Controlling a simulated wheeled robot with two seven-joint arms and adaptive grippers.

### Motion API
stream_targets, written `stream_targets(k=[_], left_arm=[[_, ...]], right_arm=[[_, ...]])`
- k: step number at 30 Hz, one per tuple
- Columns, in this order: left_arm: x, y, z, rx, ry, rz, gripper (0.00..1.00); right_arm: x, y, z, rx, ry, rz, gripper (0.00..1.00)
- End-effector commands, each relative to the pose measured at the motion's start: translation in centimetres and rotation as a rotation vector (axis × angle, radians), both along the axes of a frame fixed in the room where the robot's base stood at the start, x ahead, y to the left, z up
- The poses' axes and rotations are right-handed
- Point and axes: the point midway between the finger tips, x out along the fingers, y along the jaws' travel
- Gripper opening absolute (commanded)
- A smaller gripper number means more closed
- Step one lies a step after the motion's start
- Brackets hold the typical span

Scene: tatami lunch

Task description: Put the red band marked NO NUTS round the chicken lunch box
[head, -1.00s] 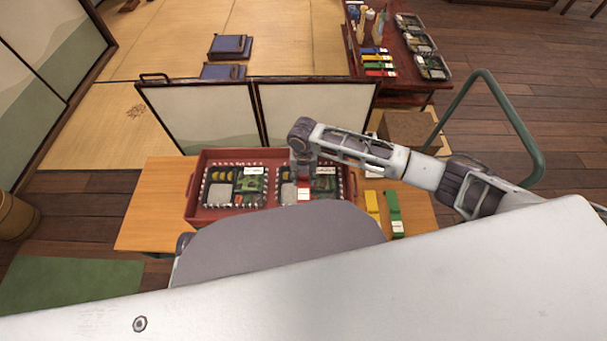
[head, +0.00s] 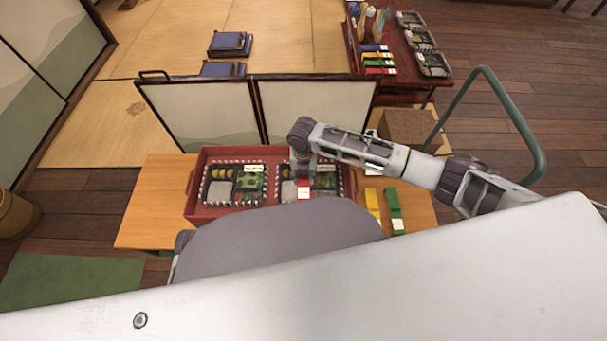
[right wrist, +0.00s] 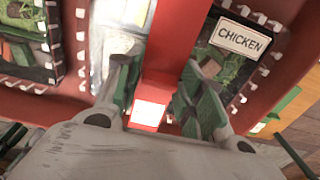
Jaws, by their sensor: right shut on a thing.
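The chicken lunch box (head: 325,181) sits in the right half of the red tray (head: 192,208); its CHICKEN label (right wrist: 241,38) reads clearly in the right wrist view. My right gripper (head: 303,178) is over this box, pointing down. It is shut on the red band (right wrist: 172,45), which runs between its fingers (right wrist: 152,95) and across the middle of the box. A white label patch shows on the band, but its words are not legible. I cannot tell whether the band touches the box or goes under it. My left gripper is not in view.
Another lunch box (head: 235,185) fills the tray's left half. A yellow band (head: 373,203) and a green band (head: 393,207) lie on the wooden table (head: 150,215) right of the tray. A low folding screen (head: 205,115) stands behind. A side table (head: 400,60) holds more boxes and bands.

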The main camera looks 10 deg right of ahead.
Motion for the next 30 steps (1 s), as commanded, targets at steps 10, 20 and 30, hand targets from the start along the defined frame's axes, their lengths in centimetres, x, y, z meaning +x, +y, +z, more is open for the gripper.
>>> stream_targets(k=[10,20,30], left_arm=[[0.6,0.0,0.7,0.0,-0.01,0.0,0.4],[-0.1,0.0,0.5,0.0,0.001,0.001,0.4],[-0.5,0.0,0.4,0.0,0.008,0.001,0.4]], right_arm=[[0.0,0.0,-0.2,-0.001,0.0,0.0,0.29],[0.1,0.0,-0.3,-0.001,0.0,0.0,0.29],[0.1,0.0,-0.3,0.0,0.0,0.0,0.29]])
